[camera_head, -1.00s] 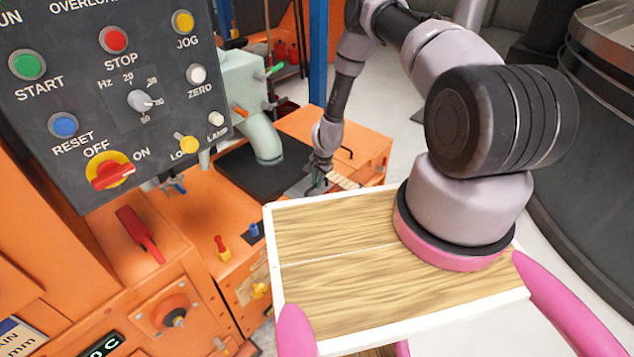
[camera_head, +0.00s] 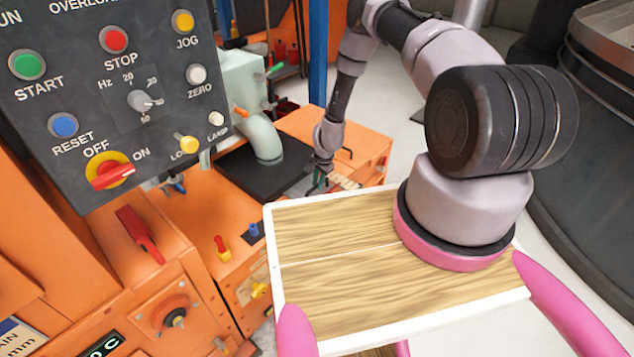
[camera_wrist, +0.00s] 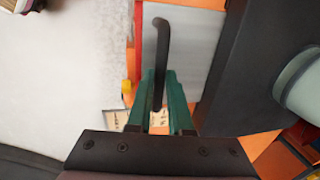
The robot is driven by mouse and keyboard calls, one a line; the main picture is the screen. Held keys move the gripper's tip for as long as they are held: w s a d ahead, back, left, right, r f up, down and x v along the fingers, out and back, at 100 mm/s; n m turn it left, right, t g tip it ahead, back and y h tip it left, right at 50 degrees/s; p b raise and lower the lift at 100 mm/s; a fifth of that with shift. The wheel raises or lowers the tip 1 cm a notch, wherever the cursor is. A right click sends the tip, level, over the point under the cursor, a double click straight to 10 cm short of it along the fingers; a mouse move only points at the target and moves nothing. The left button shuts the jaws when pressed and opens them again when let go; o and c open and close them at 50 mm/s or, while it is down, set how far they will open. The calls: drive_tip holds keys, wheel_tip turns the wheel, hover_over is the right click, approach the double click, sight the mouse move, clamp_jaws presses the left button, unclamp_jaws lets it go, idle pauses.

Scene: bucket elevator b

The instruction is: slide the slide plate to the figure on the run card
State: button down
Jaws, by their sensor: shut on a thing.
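The slide plate (camera_wrist: 182,55) is a flat light-grey plate in the wrist view, with a black bent handle (camera_wrist: 161,40) over it. My gripper (camera_wrist: 160,88) has its green fingers closed around the handle's straight part. In the head view my gripper (camera_head: 319,181) is small and low at the orange machine, beside the black block (camera_head: 262,168). The grey plate (camera_head: 300,187) shows only as a sliver there. A pale marked strip (camera_head: 345,183) lies just right of the gripper; its figures are too small to read. I cannot make out a run card.
A dark control panel (camera_head: 110,95) with buttons fills the upper left. A pale green pipe (camera_head: 262,135) rises from the black block. My wooden-topped body is in front. A large grey drum (camera_head: 605,150) stands at right; pale floor lies between.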

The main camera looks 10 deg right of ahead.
drive_tip(key=shift+s+d, duration=0.6)
drive_tip(key=shift+s, duration=0.25)
drive_tip(key=c, duration=0.8)
unclamp_jaws()
drive_tip(key=shift+c, duration=0.2)
wheel_tip(320, 180, up, 11)
drive_tip(key=s+d, duration=0.1)
drive_tip(key=shift+s+d+f, duration=0.15)
drive_tip(key=shift+s+f, duration=0.05)
drive_tip(key=shift+s, duration=0.15)
